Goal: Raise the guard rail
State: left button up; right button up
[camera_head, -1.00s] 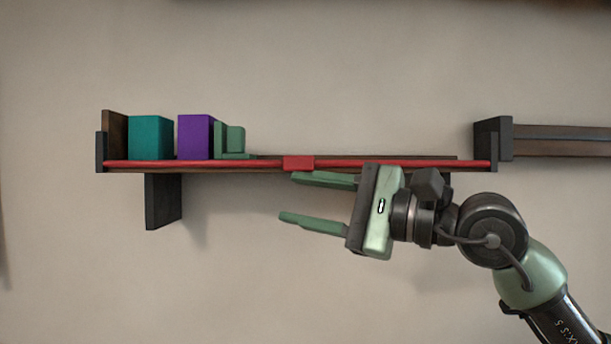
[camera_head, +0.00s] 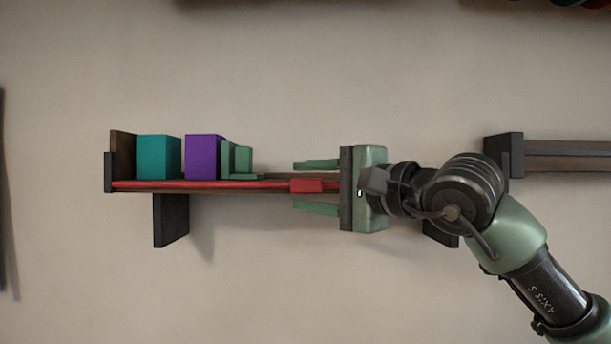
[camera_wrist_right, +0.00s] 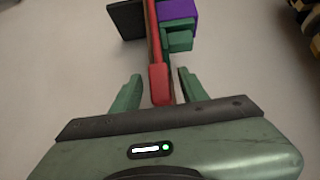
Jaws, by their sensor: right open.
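The guard rail (camera_head: 200,184) is a red bar along the front of the wall shelf, low at the level of the shelf board. Its red grip block (camera_head: 306,185) is near the middle. My right gripper (camera_head: 317,187) is open, with one green finger above the block and one below it. In the right wrist view the rail (camera_wrist_right: 153,40) runs away from me, and the block (camera_wrist_right: 159,78) lies between the open fingers (camera_wrist_right: 155,92), with gaps on both sides. The rail's right part is hidden behind my gripper. My left gripper is not in view.
On the shelf stand a teal block (camera_head: 158,157), a purple block (camera_head: 204,156) and a green bookend-like piece (camera_head: 240,162). A dark bracket (camera_head: 171,220) hangs below. Another shelf (camera_head: 565,155) is at the right. The wall below is clear.

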jog(key=shift+w+a, duration=0.2)
jog(key=shift+w, duration=0.15)
grip_shut()
dwell(1.2)
